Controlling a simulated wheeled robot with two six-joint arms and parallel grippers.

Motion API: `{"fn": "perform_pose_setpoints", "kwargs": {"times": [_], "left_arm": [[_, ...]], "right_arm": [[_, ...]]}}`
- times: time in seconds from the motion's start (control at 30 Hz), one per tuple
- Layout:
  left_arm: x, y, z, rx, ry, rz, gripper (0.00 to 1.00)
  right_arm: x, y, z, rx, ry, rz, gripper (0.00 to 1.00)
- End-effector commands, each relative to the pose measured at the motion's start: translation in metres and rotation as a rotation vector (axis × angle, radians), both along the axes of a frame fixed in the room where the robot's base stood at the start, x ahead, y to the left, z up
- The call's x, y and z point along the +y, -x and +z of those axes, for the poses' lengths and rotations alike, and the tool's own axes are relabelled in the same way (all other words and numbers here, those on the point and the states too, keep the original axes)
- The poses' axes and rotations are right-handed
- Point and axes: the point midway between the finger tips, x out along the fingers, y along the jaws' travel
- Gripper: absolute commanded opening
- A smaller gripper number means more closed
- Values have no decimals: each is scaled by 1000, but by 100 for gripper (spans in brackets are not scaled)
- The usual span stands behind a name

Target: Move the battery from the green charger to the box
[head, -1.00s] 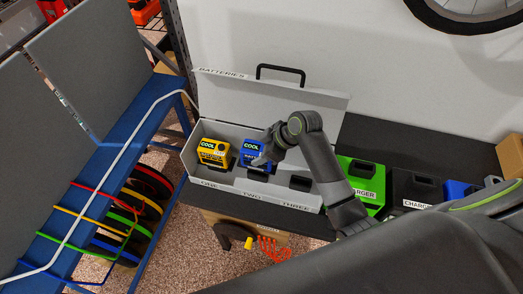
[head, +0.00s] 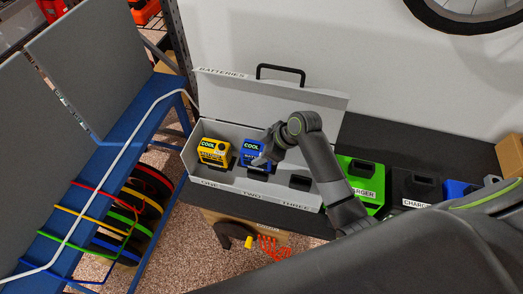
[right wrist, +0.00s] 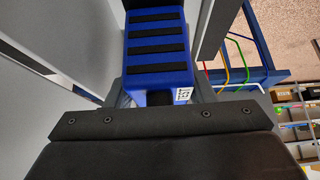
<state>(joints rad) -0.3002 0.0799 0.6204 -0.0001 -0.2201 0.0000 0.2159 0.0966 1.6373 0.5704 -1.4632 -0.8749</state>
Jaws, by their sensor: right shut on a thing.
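The blue battery (head: 250,150) is in the open grey battery box (head: 208,184), at the middle place marked TWO. My right gripper (head: 263,160) is shut on its right side. In the right wrist view the blue battery (right wrist: 158,20) shows its black-striped face between my fingers. I cannot tell whether it is fully seated, as its base is partly hidden. The green charger (head: 374,207) stands to the right of the box, partly behind my right arm, and no battery shows on it. My left gripper is not in view.
A yellow battery (head: 213,151) stands at place ONE; place THREE (head: 300,183) is empty. The box's raised lid (head: 225,88) stands behind. A black charger (head: 415,186) and a blue one (head: 458,188) stand further right. A blue rack (head: 108,160) is at the left.

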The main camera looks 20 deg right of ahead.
Motion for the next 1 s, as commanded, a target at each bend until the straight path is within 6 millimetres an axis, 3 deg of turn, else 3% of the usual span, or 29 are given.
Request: {"fn": "perform_pose_setpoints", "kwargs": {"times": [1.0], "left_arm": [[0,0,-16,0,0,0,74]], "right_arm": [[0,-1,-24,-3,-2,0,8]]}}
